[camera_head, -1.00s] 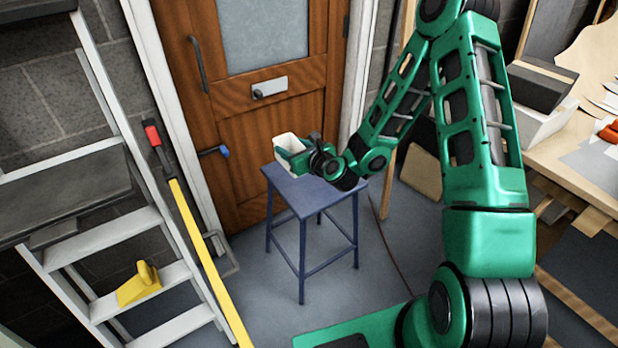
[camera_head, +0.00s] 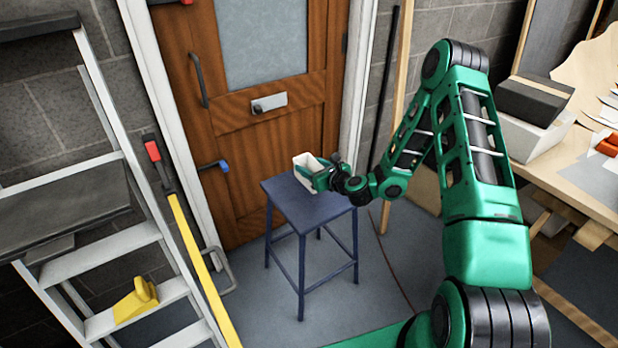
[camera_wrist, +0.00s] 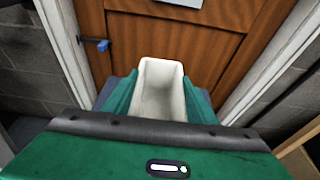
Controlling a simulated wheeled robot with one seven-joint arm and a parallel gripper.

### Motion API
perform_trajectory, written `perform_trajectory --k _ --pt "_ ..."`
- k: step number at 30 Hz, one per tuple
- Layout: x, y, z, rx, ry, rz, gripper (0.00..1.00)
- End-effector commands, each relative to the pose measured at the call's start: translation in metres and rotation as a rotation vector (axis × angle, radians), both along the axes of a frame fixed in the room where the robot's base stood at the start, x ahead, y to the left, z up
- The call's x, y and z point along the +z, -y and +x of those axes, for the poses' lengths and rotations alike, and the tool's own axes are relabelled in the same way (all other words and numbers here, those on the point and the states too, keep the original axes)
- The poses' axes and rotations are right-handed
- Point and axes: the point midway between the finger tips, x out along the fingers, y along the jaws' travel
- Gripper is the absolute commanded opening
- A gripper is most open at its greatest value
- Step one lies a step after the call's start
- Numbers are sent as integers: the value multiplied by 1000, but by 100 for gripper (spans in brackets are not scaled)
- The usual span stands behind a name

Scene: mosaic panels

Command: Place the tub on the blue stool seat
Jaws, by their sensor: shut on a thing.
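The tub (camera_head: 304,170) is a small white open-topped container. My gripper (camera_head: 318,178) is shut on it, with green fingers on either side. In the wrist view the tub (camera_wrist: 162,92) sits upright between the two fingers, and its inside looks empty. The blue stool seat (camera_head: 305,208) is a square top on four legs in front of the door. The tub is over the back right part of the seat in the head view. I cannot tell whether its base touches the seat, as the gripper hides part of it.
A wooden door (camera_head: 255,130) stands behind the stool. A cluttered workbench (camera_head: 560,170) is at the right. Bare floor surrounds the stool.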

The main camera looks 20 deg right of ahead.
Motion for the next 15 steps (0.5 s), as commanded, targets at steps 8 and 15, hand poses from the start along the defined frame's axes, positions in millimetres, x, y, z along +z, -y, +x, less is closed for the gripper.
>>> perform_trajectory --k 8,15 --pt "-17 8 4 1 -3 2 28" --pt "-43 7 4 2 -1 1 28"
